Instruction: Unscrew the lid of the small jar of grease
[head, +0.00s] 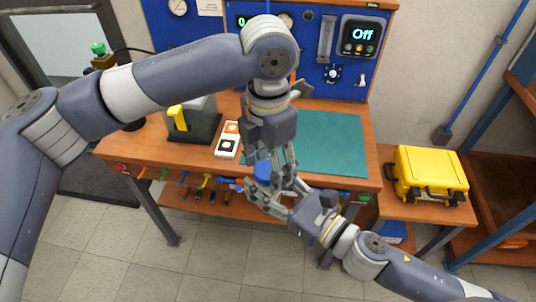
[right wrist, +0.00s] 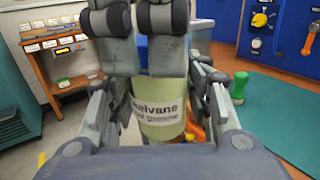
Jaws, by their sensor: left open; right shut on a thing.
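The small jar (right wrist: 162,108) has a pale yellow-green body with printed lettering. My right gripper (head: 272,196) is shut on the jar body and holds it upright in front of the workbench edge. The jar's blue lid (head: 262,171) shows between the grippers in the head view, with the body mostly hidden there. My left gripper (head: 272,163) points down from above, open, with its fingers around the lid. In the right wrist view the left fingers (right wrist: 137,40) cover much of the lid, and I cannot tell whether they touch it.
The wooden workbench (head: 140,148) bears a teal mat (head: 335,140) and a white device (head: 228,143) with an orange marking. Several tools hang along its front edge. A blue panel (head: 318,75) stands behind. A yellow case (head: 430,170) sits on a side table to the right.

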